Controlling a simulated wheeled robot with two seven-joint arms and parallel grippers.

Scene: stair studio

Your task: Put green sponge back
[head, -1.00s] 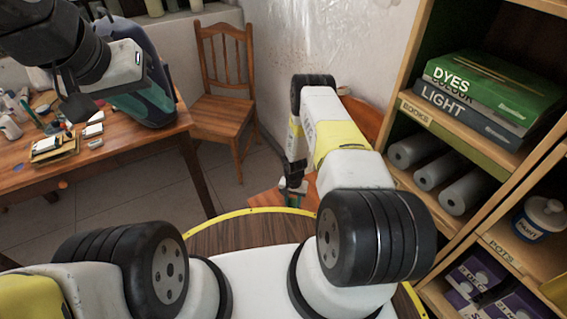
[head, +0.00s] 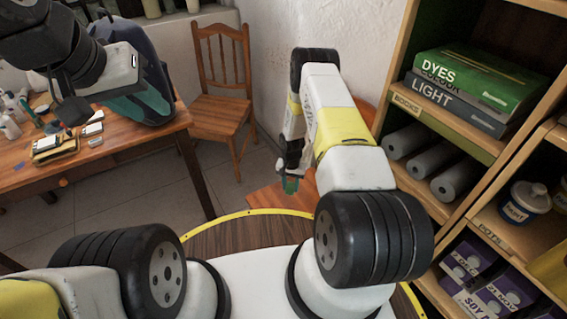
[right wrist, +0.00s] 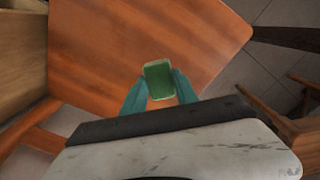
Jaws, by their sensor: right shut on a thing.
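The green sponge (right wrist: 158,80) is between the teal fingers of my right gripper (right wrist: 160,91) in the right wrist view. The gripper is shut on it, and the sponge's far end sticks out past the fingertips. It is over an orange-brown wooden surface. In the head view my right gripper (head: 290,184) hangs beyond my arm, and a small green patch shows at its tip. My left gripper (head: 72,108) is at the upper left over the wooden table; its fingers are dark and partly hidden, so their opening is unclear.
The wooden table (head: 120,142) at left holds a dark bag (head: 150,85) and several small items. A wooden chair (head: 222,112) stands behind. At right, a shelf (head: 440,128) holds books (head: 470,85), grey rolls (head: 430,170) and a paint pot (head: 525,203).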

